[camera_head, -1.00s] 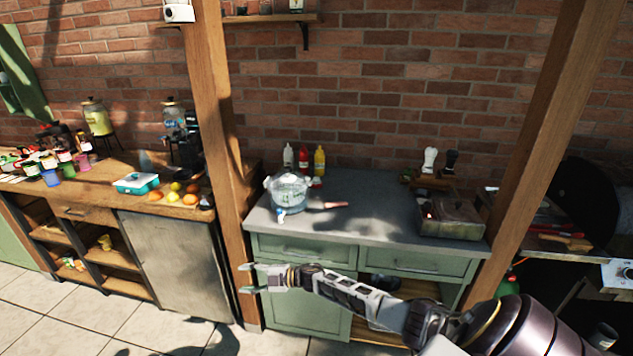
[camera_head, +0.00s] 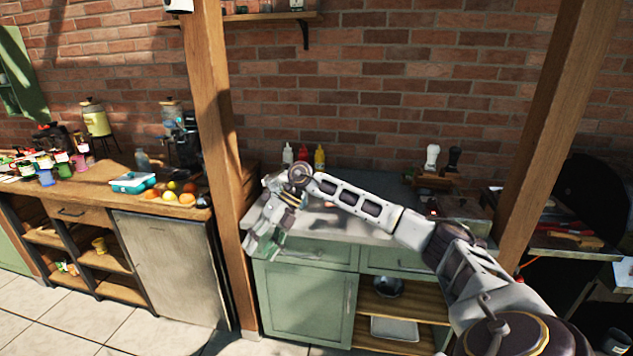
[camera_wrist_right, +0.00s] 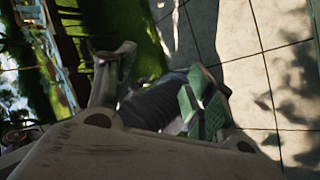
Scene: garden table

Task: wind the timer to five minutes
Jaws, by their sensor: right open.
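I cannot make out a timer in either view. My right gripper (camera_head: 262,247) is open, pointing down at the left front corner of the grey counter (camera_head: 385,185). In the right wrist view its two fingers (camera_wrist_right: 160,85) stand apart, with nothing clear between them. My right arm and hand cover much of the counter top, including the place where a clear glass vessel shows in the earlier head view. My left gripper is not in view.
Three bottles (camera_head: 303,155) stand at the back of the counter. A wooden post (camera_head: 212,120) rises just left of my gripper. The wooden counter (camera_head: 95,190) at left holds fruit (camera_head: 187,198), a teal box (camera_head: 133,182) and jars. Paved floor lies in front.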

